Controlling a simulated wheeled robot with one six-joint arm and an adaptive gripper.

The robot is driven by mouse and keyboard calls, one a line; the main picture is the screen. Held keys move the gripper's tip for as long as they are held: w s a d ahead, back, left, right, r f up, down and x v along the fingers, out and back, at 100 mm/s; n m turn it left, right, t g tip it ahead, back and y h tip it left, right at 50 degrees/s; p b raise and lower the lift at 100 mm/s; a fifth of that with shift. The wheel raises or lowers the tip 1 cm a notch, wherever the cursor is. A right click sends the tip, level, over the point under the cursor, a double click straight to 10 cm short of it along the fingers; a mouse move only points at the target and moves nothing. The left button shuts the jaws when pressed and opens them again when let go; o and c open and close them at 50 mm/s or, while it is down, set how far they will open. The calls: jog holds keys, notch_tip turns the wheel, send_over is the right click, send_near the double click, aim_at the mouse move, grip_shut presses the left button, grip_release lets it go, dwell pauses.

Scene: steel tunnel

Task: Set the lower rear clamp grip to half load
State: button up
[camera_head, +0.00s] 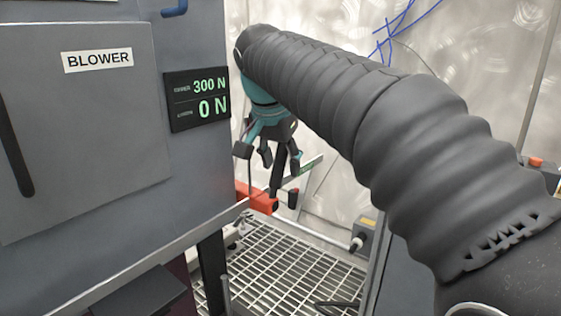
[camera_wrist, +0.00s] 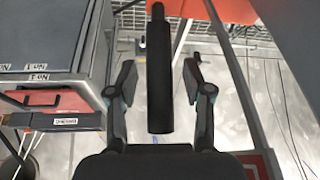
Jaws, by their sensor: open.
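My gripper (camera_head: 268,156) hangs below the arm, beside the right edge of the blower cabinet, fingers pointing down. In the wrist view my gripper (camera_wrist: 158,75) is open, with a finger on each side of a black bar-shaped grip (camera_wrist: 160,95). Gaps show between the grip and both fingers. In the head view a black upright part (camera_head: 279,176) shows just below the fingers, partly hidden by them. No label shows whether this is the lower rear clamp grip. A display (camera_head: 197,99) reads 300 N above and 0 N below.
The grey cabinet labelled BLOWER (camera_head: 85,120) fills the left. A red-orange block (camera_head: 258,199) sits below my gripper, near the cabinet edge. A grey box (camera_head: 366,232) stands near the back wall. Grating (camera_head: 275,265) covers the floor. Blue wires hang on the wall.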

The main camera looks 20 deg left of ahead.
grip_shut()
